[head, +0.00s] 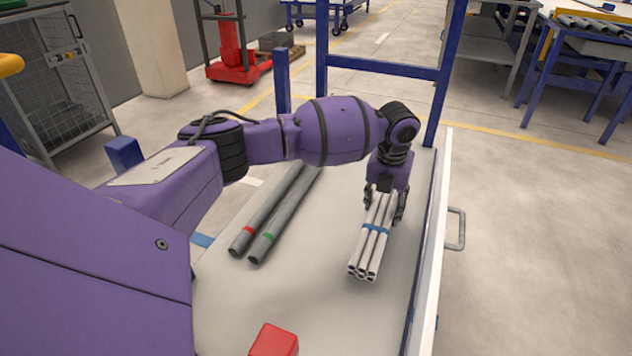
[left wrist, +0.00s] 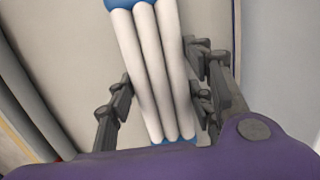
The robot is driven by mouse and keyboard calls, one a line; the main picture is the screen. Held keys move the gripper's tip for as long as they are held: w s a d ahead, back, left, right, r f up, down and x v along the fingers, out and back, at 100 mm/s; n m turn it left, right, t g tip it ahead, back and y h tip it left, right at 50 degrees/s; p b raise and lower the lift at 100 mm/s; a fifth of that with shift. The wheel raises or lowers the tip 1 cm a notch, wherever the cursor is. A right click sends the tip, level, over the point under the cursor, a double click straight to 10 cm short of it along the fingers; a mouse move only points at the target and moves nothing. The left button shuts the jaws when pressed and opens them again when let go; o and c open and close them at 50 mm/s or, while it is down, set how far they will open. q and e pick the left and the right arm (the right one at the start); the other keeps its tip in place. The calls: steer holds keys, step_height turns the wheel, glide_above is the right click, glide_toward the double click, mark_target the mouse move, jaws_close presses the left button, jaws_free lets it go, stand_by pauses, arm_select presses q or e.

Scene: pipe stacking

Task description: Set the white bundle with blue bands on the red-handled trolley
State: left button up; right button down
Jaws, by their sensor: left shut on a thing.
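The white bundle of tubes with blue bands (head: 369,248) is over the pale deck (head: 330,312) of a blue-posted trolley in the head view. My left gripper (head: 385,203) reaches down from above and is shut on the bundle at its far part. In the left wrist view the white tubes (left wrist: 150,65) run between the fingers of my left gripper (left wrist: 163,100). I cannot tell whether the bundle touches the deck. A red block-like part (head: 274,341) shows at the deck's near end; I cannot tell if it is a handle. My right gripper is not in view.
Two grey pipes, one with a red band (head: 262,222) and one with a green band (head: 280,228), lie on the deck left of the bundle. A raised white side edge (head: 437,220) bounds the deck on the right. Blue posts and a crossbar (head: 380,68) stand at the far end.

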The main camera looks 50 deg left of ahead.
mark_target(383, 206)
arm_select(q)
step_height(383, 206, down, 3)
steer(key=shift+f+b, duration=0.15)
steer(key=shift+b, duration=0.3)
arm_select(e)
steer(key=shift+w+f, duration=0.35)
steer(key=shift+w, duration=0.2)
arm_select(q)
steer(key=o, duration=1.5)
steer(key=shift+c, duration=0.2)
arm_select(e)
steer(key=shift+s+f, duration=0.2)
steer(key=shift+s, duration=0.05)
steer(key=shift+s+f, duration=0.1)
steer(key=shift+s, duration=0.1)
